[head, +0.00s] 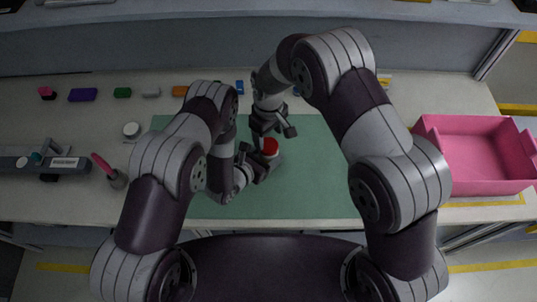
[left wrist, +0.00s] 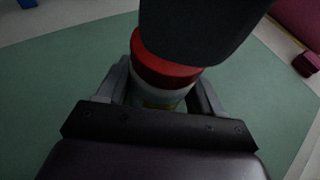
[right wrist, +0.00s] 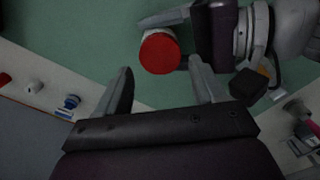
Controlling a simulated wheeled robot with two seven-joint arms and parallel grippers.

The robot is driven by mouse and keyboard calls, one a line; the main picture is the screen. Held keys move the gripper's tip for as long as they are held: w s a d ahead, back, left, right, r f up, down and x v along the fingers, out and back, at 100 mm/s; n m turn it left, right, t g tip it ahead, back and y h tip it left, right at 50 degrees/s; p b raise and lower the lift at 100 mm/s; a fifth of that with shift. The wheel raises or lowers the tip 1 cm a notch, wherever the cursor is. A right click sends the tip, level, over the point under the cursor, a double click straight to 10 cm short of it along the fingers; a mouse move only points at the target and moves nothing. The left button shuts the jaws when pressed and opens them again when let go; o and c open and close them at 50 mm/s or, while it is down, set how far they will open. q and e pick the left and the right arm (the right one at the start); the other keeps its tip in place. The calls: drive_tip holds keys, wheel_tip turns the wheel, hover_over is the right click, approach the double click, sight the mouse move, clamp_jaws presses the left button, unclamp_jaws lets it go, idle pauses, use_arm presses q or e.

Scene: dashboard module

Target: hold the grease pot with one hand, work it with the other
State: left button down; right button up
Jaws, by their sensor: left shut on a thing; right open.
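The grease pot (head: 270,147) has a red lid and a pale body. It stands on the green mat (head: 310,185) in the middle of the table. My left gripper (head: 255,162) is shut on the pot's body from the left; in the left wrist view its fingers flank the pale body below the red lid (left wrist: 160,68). My right gripper (head: 273,132) is open, just above and behind the pot. In the right wrist view the red lid (right wrist: 160,53) lies beyond the open fingertips, with nothing between them. A dark part covers some of the lid in the left wrist view.
A pink bin (head: 480,155) stands at the right. Several small coloured blocks, including a purple one (head: 83,95), line the back left. A pink-handled brush in a holder (head: 112,172) and a grey module (head: 45,163) are at the left. The mat's right part is clear.

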sight(268, 145)
drive_tip(key=shift+f, duration=2.25)
drive_tip(key=shift+c, duration=0.3)
drive_tip(key=c, duration=0.8)
drive_tip(key=m, duration=1.1)
drive_tip(key=shift+m, duration=0.4)
drive_tip(key=o, duration=1.2)
wheel_tip(268, 145, up, 12)
